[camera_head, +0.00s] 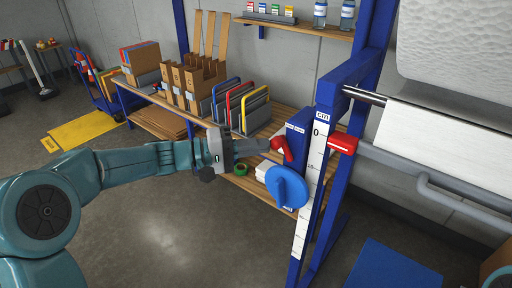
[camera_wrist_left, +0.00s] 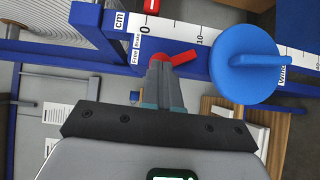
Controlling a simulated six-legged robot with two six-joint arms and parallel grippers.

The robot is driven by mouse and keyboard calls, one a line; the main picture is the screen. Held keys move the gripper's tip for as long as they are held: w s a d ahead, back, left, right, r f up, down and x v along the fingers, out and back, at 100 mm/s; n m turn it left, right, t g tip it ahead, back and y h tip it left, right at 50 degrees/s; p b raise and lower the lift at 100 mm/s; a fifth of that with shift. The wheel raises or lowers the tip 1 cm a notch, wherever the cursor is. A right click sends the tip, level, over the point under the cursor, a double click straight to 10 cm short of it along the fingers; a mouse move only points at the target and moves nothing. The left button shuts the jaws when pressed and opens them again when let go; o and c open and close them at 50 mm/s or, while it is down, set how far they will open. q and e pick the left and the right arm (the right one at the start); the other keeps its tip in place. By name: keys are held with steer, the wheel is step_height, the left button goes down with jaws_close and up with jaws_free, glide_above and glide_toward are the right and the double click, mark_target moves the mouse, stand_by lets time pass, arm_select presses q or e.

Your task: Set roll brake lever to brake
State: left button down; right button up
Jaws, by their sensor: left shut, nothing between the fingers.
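The red roll brake lever (camera_head: 287,153) is on the blue upright of the roll stand, its handle slanting down in the head view. A small white label (camera_wrist_left: 137,48) reading "Free" and "Brake" sits beside its pivot in the wrist view. There the lever (camera_wrist_left: 181,58) points right, away from the label. My left gripper (camera_head: 264,145) is shut and empty, its fingertips close against the lever's pivot end. In the wrist view the fingertips (camera_wrist_left: 161,62) overlap the lever's base; I cannot tell if they touch. My right gripper is not in view.
A blue round handwheel (camera_head: 287,187) sits just below the lever. A white cm ruler (camera_head: 312,180) runs down the upright beside it. A red block (camera_head: 343,143) sticks out on the right. A paper roll (camera_head: 440,135) is at right. A bench (camera_head: 190,122) with cartons stands behind.

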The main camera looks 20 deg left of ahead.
mark_target(273, 145)
arm_select(q)
steer(key=shift+d+r, duration=0.15)
steer(key=shift+s+d+r+m+g+y+b, duration=0.15)
steer(key=shift+d+m+y+b, duration=0.1)
steer(key=shift+m+b, duration=0.15)
steer(key=shift+s+d+r+m+g+y+b, duration=0.15)
steer(key=shift+m+y+b, duration=0.1)
steer(key=shift+m+b, duration=0.15)
steer(key=d+m+y, duration=0.1)
steer(key=d+r+m+y, duration=0.1)
steer(key=m+y, duration=0.1)
steer(key=shift+s+d+r+g+y+b, duration=0.3)
steer(key=shift+s+d+b, duration=0.05)
steer(key=shift+s+d, duration=0.05)
steer(key=shift+s+d+m+y, duration=0.1)
steer(key=shift+d+m+y, duration=0.15)
steer(key=shift+m+y, duration=0.05)
steer(key=shift+f, duration=0.1)
steer(key=shift+a, duration=0.15)
